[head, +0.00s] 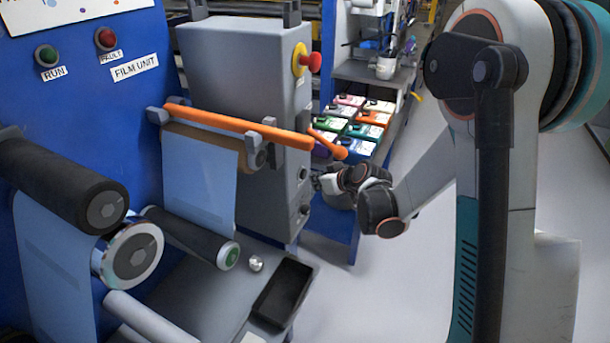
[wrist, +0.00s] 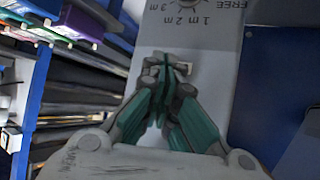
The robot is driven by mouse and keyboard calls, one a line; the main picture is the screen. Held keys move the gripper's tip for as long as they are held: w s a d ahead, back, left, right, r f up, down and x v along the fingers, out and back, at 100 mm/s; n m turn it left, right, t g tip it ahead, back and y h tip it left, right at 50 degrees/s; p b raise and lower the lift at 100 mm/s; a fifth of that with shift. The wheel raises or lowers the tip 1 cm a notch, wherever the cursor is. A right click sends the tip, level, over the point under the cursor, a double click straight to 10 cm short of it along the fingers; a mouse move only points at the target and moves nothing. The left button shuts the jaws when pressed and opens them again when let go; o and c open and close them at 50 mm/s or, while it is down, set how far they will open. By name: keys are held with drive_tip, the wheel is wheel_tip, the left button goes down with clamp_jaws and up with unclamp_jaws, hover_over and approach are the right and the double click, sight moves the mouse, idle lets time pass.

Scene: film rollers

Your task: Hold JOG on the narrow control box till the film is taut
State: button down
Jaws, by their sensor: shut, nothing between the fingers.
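The narrow control box (head: 255,95) is a tall grey box with a red knob on a yellow ring high on its narrow face and small dark controls lower down. My gripper (head: 318,182) is at the lower part of that face. In the wrist view my gripper (wrist: 165,62) is shut and empty, its tips over the grey panel (wrist: 215,60) below a dial marked FREE, 1 m, 2 m, 3 m. The fingers partly hide a small pale patch. I cannot read JOG or tell contact. Pale blue film (head: 200,185) hangs between rollers; its tension is unclear.
An orange bar (head: 240,127) with a lever crosses in front of the box. A black tray (head: 283,292) lies below. Coloured cartons (head: 365,125) stand on a shelf behind my gripper. The blue film unit (head: 90,100) is at left; open floor is at right.

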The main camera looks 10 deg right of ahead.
idle(0.5)
drive_tip(key=shift+w+a, duration=0.25)
drive_tip(key=shift+a, duration=0.1)
drive_tip(key=shift+w+a, duration=0.3)
drive_tip(key=shift+a, duration=0.1)
idle(3.7)
drive_tip(key=shift+s+d, duration=0.1)
idle(0.4)
drive_tip(key=shift+s+d, duration=0.45)
drive_tip(key=shift+d, duration=0.2)
drive_tip(key=shift+s+d, duration=0.75)
drive_tip(key=shift+d, duration=0.3)
drive_tip(key=shift+s+d, duration=0.75)
drive_tip(key=shift+d, duration=0.25)
